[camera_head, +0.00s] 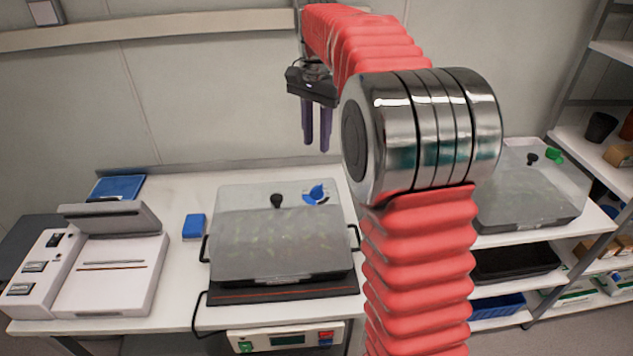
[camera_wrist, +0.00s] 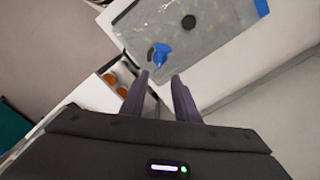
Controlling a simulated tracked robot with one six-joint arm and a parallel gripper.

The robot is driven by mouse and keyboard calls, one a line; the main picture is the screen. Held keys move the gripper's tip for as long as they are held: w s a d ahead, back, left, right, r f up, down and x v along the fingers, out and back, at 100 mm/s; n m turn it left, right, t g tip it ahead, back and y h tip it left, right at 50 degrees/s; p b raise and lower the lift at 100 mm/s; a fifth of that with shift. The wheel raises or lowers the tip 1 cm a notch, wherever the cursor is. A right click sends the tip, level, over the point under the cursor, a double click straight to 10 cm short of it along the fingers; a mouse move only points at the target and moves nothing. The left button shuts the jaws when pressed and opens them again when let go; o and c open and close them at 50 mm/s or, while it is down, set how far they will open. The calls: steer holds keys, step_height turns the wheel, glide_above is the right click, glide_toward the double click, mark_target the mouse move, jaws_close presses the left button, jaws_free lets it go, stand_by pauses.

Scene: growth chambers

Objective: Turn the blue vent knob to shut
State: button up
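The blue vent knob (camera_head: 317,192) sits on the clear lid of the growth chamber (camera_head: 240,230), near its back right corner, over a round dial marking. It also shows in the wrist view (camera_wrist: 161,52), just beyond my fingertips. The dial's markings are too small to read. My gripper (camera_head: 316,147) hangs above and behind the chamber, with its two purple fingers pointing down. In the wrist view my gripper (camera_wrist: 160,75) is open, with an empty gap between the fingers. It is apart from the knob.
A black lid knob (camera_head: 277,200) stands left of the blue knob. A blue box (camera_head: 194,226) lies left of the chamber, beside a white instrument (camera_head: 110,270). A second chamber with a green knob (camera_head: 555,156) stands on the right shelving. The wall (camera_head: 200,100) is behind the bench.

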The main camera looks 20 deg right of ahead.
mark_target(316, 186)
steer(key=shift+f, duration=0.1)
step_height(316, 186, down, 14)
steer(key=shift+r, duration=0.2)
stand_by(0.4)
jaws_close()
stand_by(0.4)
